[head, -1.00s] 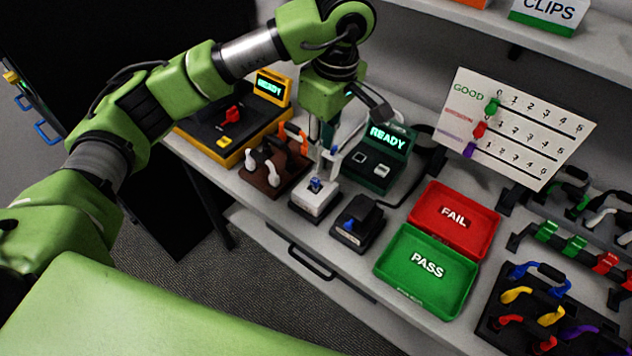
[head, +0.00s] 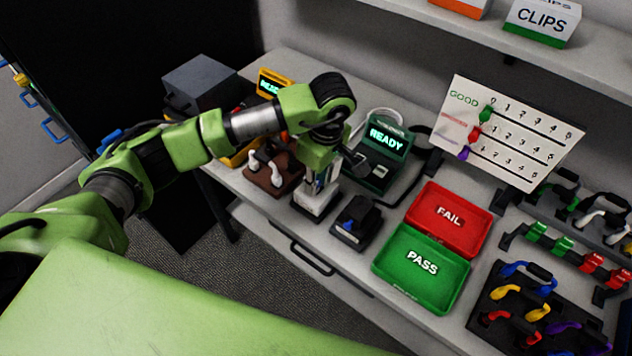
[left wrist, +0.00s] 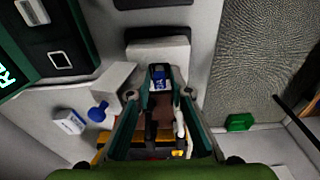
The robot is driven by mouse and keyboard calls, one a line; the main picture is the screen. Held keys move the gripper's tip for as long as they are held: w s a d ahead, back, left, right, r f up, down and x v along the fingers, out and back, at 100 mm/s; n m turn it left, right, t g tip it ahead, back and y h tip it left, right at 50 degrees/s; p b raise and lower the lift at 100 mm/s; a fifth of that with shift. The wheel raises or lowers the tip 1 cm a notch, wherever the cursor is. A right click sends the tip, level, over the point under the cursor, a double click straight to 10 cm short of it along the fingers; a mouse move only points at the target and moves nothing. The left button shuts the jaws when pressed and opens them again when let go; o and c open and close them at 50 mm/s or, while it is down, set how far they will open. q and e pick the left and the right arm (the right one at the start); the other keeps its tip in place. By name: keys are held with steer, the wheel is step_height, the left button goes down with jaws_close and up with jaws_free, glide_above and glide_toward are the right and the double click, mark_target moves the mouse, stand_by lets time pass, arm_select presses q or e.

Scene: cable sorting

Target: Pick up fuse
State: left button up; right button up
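My left gripper (head: 318,182) points down over a white block (head: 312,203) on the workbench. In the left wrist view, the fuse (left wrist: 160,77) is a small blue piece with white markings and a dark end. It stands at the white block (left wrist: 158,48), between the two green fingertips of my left gripper (left wrist: 160,97). The fingers are open, with a gap on both sides of the fuse. In the head view the gripper hides the fuse. My right gripper is in neither view.
A brown holder (head: 262,181) with white and orange cable pieces stands left of the block. A green READY tester (head: 381,158) is behind it and a black device (head: 356,222) to its right. Green PASS (head: 420,285) and red FAIL (head: 447,240) trays lie further right.

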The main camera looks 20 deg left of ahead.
arm_select(q)
steer(key=c, duration=0.5)
steer(key=shift+r+b, duration=0.5)
steer(key=shift+b, duration=0.1)
steer(key=shift+s+d+r+b, duration=0.1)
steer(key=shift+r+b, duration=0.3)
steer(key=shift+r, duration=0.25)
steer(key=shift+s+d+r+b, duration=0.1)
steer(key=shift+r+b, duration=0.25)
steer(key=shift+r, duration=0.25)
steer(key=s+d+r, duration=0.1)
steer(key=s+r, duration=0.3)
steer(key=s+d+r+b, duration=0.1)
steer(key=s+r, duration=0.3)
steer(key=s+d+r+b, duration=0.1)
steer(key=s+r, duration=0.3)
steer(key=s, duration=0.1)
steer(key=shift+s+d+r, duration=0.1)
steer(key=shift+r, duration=0.15)
